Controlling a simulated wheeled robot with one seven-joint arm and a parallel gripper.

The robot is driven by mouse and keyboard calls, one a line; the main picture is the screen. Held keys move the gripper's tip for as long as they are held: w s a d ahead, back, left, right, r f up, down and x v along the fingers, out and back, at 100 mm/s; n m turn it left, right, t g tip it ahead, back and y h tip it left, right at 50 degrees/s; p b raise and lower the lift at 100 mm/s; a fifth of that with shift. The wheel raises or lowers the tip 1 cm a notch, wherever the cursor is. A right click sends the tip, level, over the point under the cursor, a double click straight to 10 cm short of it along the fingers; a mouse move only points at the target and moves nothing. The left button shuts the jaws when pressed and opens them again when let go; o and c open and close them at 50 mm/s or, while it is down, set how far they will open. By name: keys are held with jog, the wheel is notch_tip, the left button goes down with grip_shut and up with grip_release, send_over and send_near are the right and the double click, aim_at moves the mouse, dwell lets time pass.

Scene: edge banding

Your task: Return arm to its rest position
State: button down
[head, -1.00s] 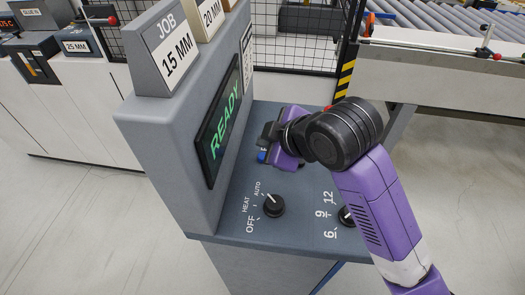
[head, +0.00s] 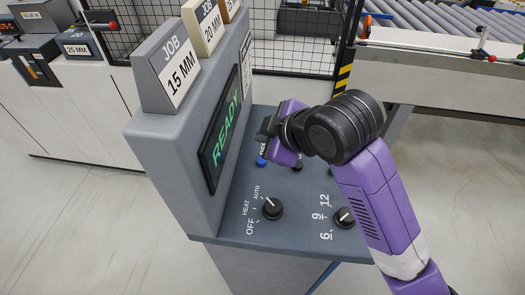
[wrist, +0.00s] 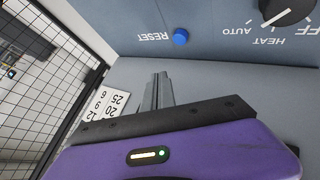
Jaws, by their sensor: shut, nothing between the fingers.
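My gripper (head: 266,128) is above the far part of the console's control panel (head: 258,215) in the head view, in front of the upright display housing. Its fingers (wrist: 158,92) are shut with nothing between them in the wrist view. The blue RESET button (head: 261,161) shows just below the gripper, and in the wrist view the button (wrist: 180,37) is clear of the fingers. My purple arm reaches in from the lower right. The mode knob (head: 272,208) points toward AUTO. The number knob (head: 344,217) is partly beside my arm. The screen (head: 222,125) reads READY in green.
Job blocks, including 15 MM (head: 168,75) and 20 MM (head: 206,25), stand on top of the housing. A mesh fence (head: 290,40) and a roller conveyor (head: 450,30) are behind. Open floor (head: 480,200) lies right of my arm.

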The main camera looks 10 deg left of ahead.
notch_tip(320, 180, up, 11)
jog(key=w+m+t+y, duration=0.2)
jog(key=m+t+y, duration=0.2)
jog(key=m+t, duration=0.25)
jog(key=s+d+f+m+t+h, duration=0.3)
jog(key=s+d+f+m+h, duration=0.25)
jog(key=s+d, duration=0.35)
jog(key=s+d+f+m+t+h, duration=0.3)
jog(key=s+d+f+m+h, duration=0.15)
jog(key=s+d+m, duration=0.4)
jog(key=s+d+f+n+g, duration=0.1)
jog(key=s+d+f, duration=0.1)
jog(key=s, duration=0.6)
jog(key=s+d+f+n+g, duration=0.1)
jog(key=s+f, duration=0.3)
jog(key=s, duration=0.4)
jog(key=s+d+f+n+g, duration=0.1)
jog(key=s+d+f+g, duration=0.1)
jog(key=s, duration=0.6)
notch_tip(320, 180, down, 2)
jog(key=shift+d+g+b, duration=0.3)
jog(key=shift+d+g, duration=0.05)
jog(key=shift+d, duration=0.55)
